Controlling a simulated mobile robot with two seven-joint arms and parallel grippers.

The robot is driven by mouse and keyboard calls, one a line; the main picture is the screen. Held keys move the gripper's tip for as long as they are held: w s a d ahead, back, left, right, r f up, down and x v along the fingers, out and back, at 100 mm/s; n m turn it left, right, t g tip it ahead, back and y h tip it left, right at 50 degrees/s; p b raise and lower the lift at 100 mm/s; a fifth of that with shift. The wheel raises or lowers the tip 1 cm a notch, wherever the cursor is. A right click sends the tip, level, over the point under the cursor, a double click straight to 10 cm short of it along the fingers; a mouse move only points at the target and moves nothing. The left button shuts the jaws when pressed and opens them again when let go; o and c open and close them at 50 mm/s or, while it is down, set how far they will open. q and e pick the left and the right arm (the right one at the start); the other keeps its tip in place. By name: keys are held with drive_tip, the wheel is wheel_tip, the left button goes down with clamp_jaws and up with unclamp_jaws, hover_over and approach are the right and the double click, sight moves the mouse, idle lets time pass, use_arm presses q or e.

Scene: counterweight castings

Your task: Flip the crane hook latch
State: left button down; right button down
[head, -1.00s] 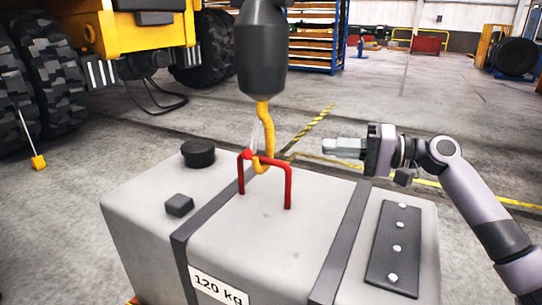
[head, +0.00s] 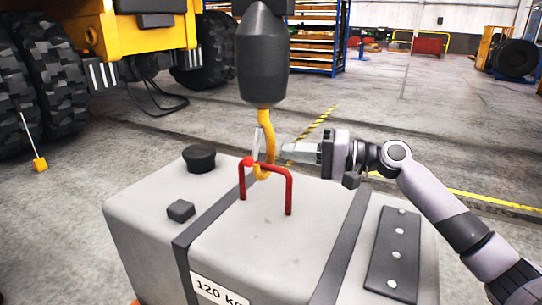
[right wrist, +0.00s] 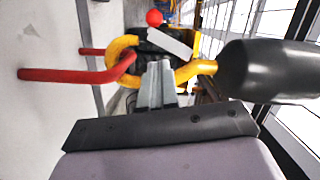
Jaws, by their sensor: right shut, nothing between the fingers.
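The yellow crane hook (head: 269,145) hangs from a dark hook block (head: 263,55) and passes under the red lifting bar (head: 270,168) on the casting. The pale latch (head: 257,143) with a red ball (head: 249,161) at its end is on the left side of the hook. My right gripper (head: 284,152) is shut and empty, just right of the hook. In the right wrist view, its fingertips (right wrist: 160,66) point at the hook opening (right wrist: 124,42), with the latch (right wrist: 170,41) and red ball (right wrist: 154,18) beyond. Contact cannot be told. My left gripper is not in view.
The grey casting (head: 255,240) marked 120 kg has dark straps, a round black cap (head: 199,157), a small dark block (head: 181,210) and a bolted plate (head: 393,255) on top. A yellow vehicle and shelves stand behind.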

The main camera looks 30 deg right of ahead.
drive_tip(key=a, duration=0.1)
drive_tip(key=w+a, duration=0.1)
drive_tip(key=a, duration=0.1)
drive_tip(key=a+f+p, duration=0.1)
drive_tip(key=a, duration=0.1)
drive_tip(key=shift+w, duration=0.25)
drive_tip(key=shift+r, duration=0.15)
drive_tip(key=shift+s+a+m+p, duration=0.1)
drive_tip(key=shift+a+m+p, duration=0.05)
drive_tip(key=shift+m+p, duration=0.2)
drive_tip(key=shift+s+a+r+m+p, duration=0.15)
drive_tip(key=shift+a+r+m+p, duration=0.1)
drive_tip(key=shift+m+p, duration=0.5)
